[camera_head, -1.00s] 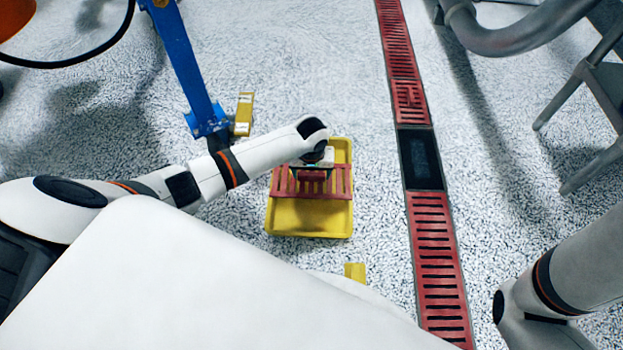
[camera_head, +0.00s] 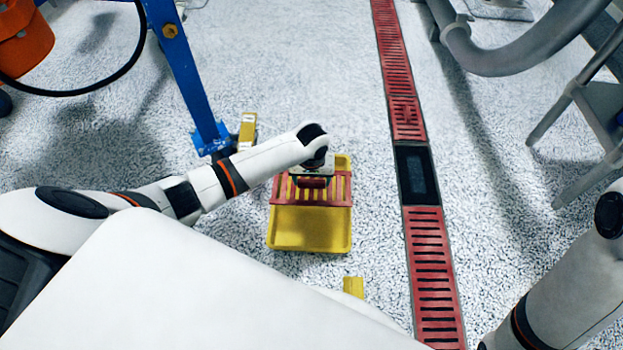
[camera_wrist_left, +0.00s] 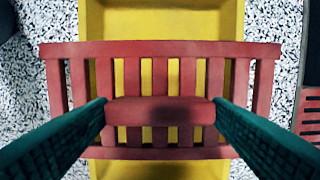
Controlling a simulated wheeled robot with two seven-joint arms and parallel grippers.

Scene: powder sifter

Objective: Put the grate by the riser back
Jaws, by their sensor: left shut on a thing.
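My left gripper (camera_head: 313,178) is shut on a red slotted grate (camera_head: 283,190), holding it by its raised middle bar. The grate is over a yellow tray (camera_head: 310,232) on the floor; whether it touches the tray I cannot tell. In the left wrist view the fingers (camera_wrist_left: 160,108) close on both ends of the grate's middle bar (camera_wrist_left: 160,112), and the tray (camera_wrist_left: 165,18) shows through the slots. A dark uncovered opening (camera_head: 416,174) lies in the floor channel between red grates (camera_head: 432,265). My right gripper is out of view.
A grey bent pipe (camera_head: 500,55) comes down near the opening at the upper right, with a grey metal stand (camera_head: 600,100) beyond it. A blue post (camera_head: 180,65), a yellow block (camera_head: 247,131) and an orange bucket (camera_head: 25,45) are at left. Floor between tray and channel is clear.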

